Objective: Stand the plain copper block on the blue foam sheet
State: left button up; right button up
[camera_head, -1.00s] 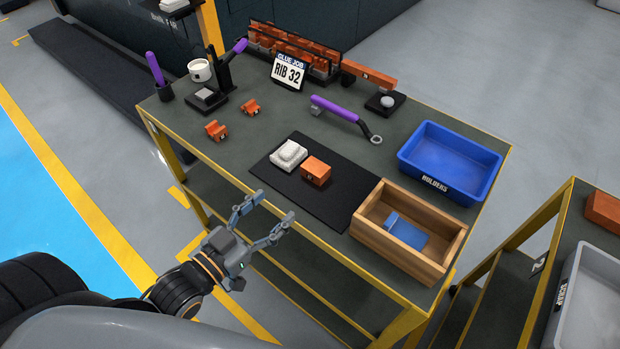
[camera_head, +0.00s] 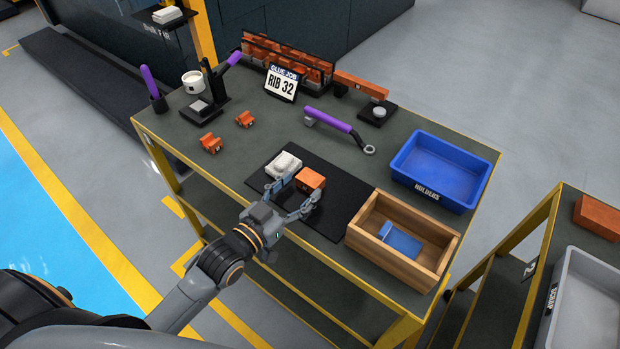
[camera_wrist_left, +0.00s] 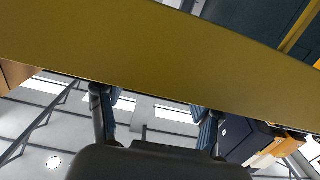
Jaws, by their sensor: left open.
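An orange copper block (camera_head: 311,180) sits on the black mat (camera_head: 268,178), beside a white block-like item (camera_head: 284,164). Whether its faces are plain is too small to tell. My left gripper (camera_head: 295,193) is open, its fingers spread at the block's near side. I cannot tell whether they touch it or how high they are. In the left wrist view, the two fingers (camera_wrist_left: 155,120) show apart with nothing between them; the block is not visible there. The blue foam sheet (camera_head: 404,243) lies inside the wooden box (camera_head: 380,256). My right gripper is not in view.
A yellow table edge (camera_wrist_left: 150,55) crosses the left wrist view in front of the fingers. A blue bin (camera_head: 405,178), a purple-handled tool (camera_head: 328,120) and small orange pieces (camera_head: 210,143) stand on the table. A second table holds another orange block (camera_head: 597,215) and a grey bin (camera_head: 592,262).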

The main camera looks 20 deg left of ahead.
aim_at(310, 181)
pick_arm(q)
jog(key=shift+x, duration=1.2)
jog(key=shift+w+d, duration=0.15)
jog(key=shift+w, duration=0.05)
jog(key=shift+c, duration=0.7)
grip_shut()
jog(key=shift+r, duration=0.1)
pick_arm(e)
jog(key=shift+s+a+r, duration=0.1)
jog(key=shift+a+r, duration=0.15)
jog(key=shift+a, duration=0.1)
pick_arm(q)
jog(key=shift+r, duration=0.1)
